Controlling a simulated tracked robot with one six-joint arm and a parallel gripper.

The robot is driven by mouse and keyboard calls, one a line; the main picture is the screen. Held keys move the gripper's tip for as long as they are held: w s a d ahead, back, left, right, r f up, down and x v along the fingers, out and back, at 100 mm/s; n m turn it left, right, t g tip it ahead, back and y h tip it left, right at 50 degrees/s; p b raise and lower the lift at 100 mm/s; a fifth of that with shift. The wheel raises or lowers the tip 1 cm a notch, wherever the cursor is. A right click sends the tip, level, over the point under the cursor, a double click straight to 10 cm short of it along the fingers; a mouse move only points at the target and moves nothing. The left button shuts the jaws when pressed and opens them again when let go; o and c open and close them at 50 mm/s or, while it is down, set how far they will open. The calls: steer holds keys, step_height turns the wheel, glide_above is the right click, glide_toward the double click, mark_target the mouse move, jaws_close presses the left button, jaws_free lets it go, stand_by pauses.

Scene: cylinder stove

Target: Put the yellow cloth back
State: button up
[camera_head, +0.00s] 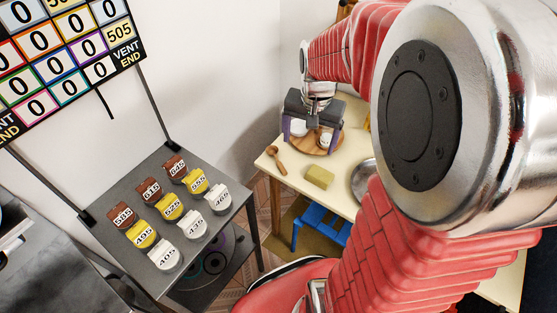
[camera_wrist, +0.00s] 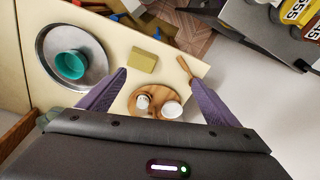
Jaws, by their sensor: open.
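A small yellow block-shaped item (camera_head: 319,177), which looks like a folded cloth, lies on the cream table (camera_head: 349,207) near its front edge. It also shows in the wrist view (camera_wrist: 142,61), just beyond and between my fingertips, apart from them. My gripper (camera_head: 311,138) is open and empty above the round wooden board at the back of the table.
The round wooden board (camera_wrist: 151,113) holds two small white pots. A wooden spoon (camera_head: 277,159) lies left of the cloth. A metal tray (camera_wrist: 91,79) with a teal cup (camera_wrist: 70,65) is on the other side. A dark rack (camera_head: 185,250) holds numbered brown, yellow and white pieces.

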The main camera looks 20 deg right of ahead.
steer(key=s+a+r+n+t, duration=0.4)
steer(key=s+a+r+n, duration=0.4)
steer(key=a, duration=0.6)
steer(key=s+r, duration=0.2)
steer(key=s, duration=0.1)
steer(key=shift+s+a+r+n+y, duration=0.2)
steer(key=shift+r+n+y, duration=0.1)
steer(key=shift+r+n, duration=0.1)
